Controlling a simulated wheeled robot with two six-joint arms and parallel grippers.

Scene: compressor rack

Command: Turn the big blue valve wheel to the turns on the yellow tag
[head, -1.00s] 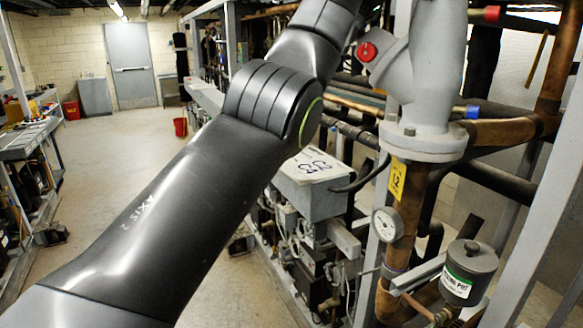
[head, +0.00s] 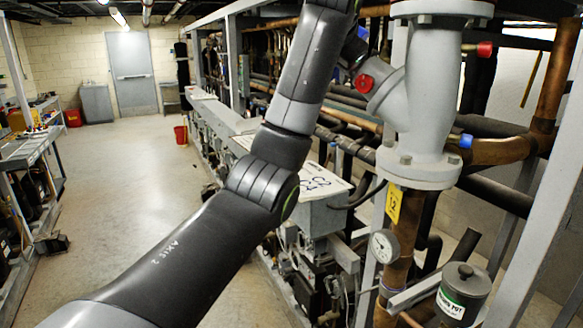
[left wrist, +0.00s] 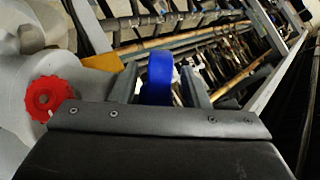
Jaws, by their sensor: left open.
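The yellow tag (head: 394,203) hangs on the copper pipe under the grey valve body (head: 420,90) in the head view. It carries a black mark that looks like a 2, small and tilted. A piece of blue (head: 362,32), probably the valve wheel, shows beside my arm at the top. In the left wrist view the blue wheel (left wrist: 160,82) appears nearly edge-on between the two fingers of my left gripper (left wrist: 159,72). The gripper is open; I cannot tell whether a finger touches the wheel. My right gripper is in neither view.
A red knob (head: 364,83) sits on the valve body, left of the wheel in the left wrist view (left wrist: 50,97). A gauge (head: 383,246) and a grey pot (head: 462,293) are below. Pipes and rack frame crowd behind; the floor (head: 150,190) at left is clear.

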